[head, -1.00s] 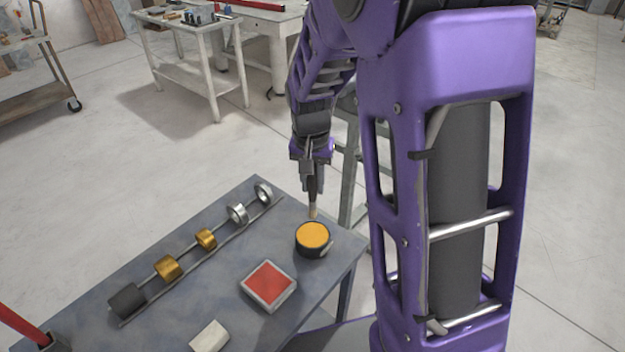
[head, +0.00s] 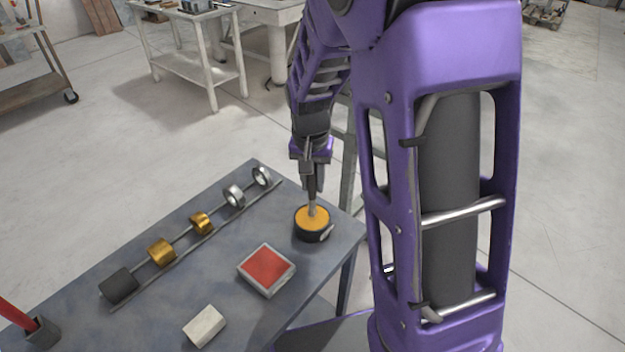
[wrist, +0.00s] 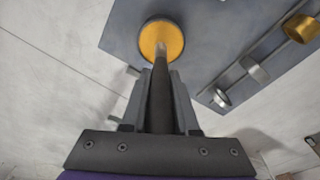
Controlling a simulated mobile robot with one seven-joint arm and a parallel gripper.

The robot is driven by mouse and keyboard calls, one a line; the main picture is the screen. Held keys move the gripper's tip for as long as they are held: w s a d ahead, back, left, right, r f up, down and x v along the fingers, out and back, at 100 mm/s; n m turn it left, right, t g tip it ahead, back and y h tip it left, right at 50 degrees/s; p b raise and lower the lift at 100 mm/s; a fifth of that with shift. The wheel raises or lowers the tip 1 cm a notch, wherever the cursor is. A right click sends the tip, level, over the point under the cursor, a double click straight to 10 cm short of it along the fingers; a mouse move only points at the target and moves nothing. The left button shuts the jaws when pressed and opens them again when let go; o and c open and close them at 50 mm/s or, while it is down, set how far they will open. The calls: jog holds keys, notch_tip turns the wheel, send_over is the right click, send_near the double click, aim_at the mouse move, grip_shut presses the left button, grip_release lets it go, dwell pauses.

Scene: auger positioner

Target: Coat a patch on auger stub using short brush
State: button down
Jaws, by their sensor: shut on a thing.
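My gripper (head: 312,178) points down over the near table and is shut on the short brush (head: 311,207). The brush has a dark handle and a pale tip. Its tip meets the orange-yellow contents of a round black pot (head: 310,236); how deep it goes I cannot tell. The wrist view shows the brush (wrist: 160,95) between the fingers, its tip over the pot's yellow face (wrist: 170,32). I cannot make out an auger stub in these frames.
A red-topped square pad (head: 266,266) and a pale block (head: 205,326) lie on the grey table (head: 150,335). A rail left of them carries a black cylinder (head: 119,283), gold rings (head: 162,252) and silver rings (head: 234,196). A red rod stands in a dark holder (head: 43,331).

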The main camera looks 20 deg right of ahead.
jog(key=shift+f+b, duration=0.3)
jog(key=shift+f, duration=0.3)
dwell(1.6)
jog(key=shift+r, duration=0.15)
notch_tip(320, 180, up, 7)
jog(key=p, duration=0.5)
jog(key=shift+p, duration=0.3)
dwell(0.5)
